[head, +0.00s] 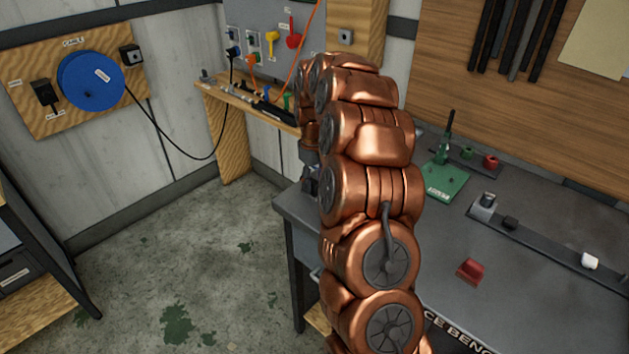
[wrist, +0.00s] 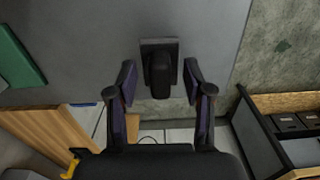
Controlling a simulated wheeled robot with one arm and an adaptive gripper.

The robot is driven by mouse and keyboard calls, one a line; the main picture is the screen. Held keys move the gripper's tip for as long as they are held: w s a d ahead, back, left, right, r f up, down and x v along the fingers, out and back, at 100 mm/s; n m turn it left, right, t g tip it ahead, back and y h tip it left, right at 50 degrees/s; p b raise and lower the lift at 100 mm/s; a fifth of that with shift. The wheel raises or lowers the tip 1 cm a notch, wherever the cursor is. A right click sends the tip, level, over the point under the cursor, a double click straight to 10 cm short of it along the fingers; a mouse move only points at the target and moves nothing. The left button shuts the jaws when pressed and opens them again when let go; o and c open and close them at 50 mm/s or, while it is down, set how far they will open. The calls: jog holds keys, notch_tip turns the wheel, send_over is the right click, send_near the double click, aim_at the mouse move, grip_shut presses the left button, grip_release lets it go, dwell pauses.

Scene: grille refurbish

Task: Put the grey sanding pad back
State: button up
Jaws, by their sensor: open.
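What looks like the grey sanding pad, a dark grey square plate (wrist: 147,44) with a black rounded handle (wrist: 160,74), shows in the wrist view near the bench's edge. My gripper (wrist: 160,82) is open, with one finger on each side of the handle and a visible gap on both sides. I cannot tell whether the pad rests on the bench. In the head view my copper arm hides the pad and most of my gripper; only a dark part of the gripper (head: 309,180) shows at the bench's left corner.
The grey bench (head: 440,235) carries a green mat (head: 445,182), a red block (head: 470,270) and a black rail (head: 540,250) with small fittings. A narrow wooden shelf (head: 235,95) stands behind. A blue cable reel (head: 92,82) hangs left. The floor at left is clear.

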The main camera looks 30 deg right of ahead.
notch_tip(320, 180, up, 12)
dwell(0.6)
jog(key=shift+a, duration=0.1)
jog(key=s+a+r, duration=0.2)
jog(key=s+a, duration=1.3)
jog(key=a, duration=0.2)
jog(key=s+a+f, duration=0.2)
jog(key=s, duration=0.5)
jog(key=s+a+f+m+g, duration=0.1)
jog(key=s+a+f, duration=0.1)
jog(key=s, duration=0.6)
jog(key=s+a+f+m, duration=0.1)
jog(key=s+a+f, duration=0.1)
jog(key=s, duration=0.5)
jog(key=shift+s+a+g, duration=0.3)
jog(key=shift+s+a, duration=0.05)
jog(key=shift+a, duration=0.1)
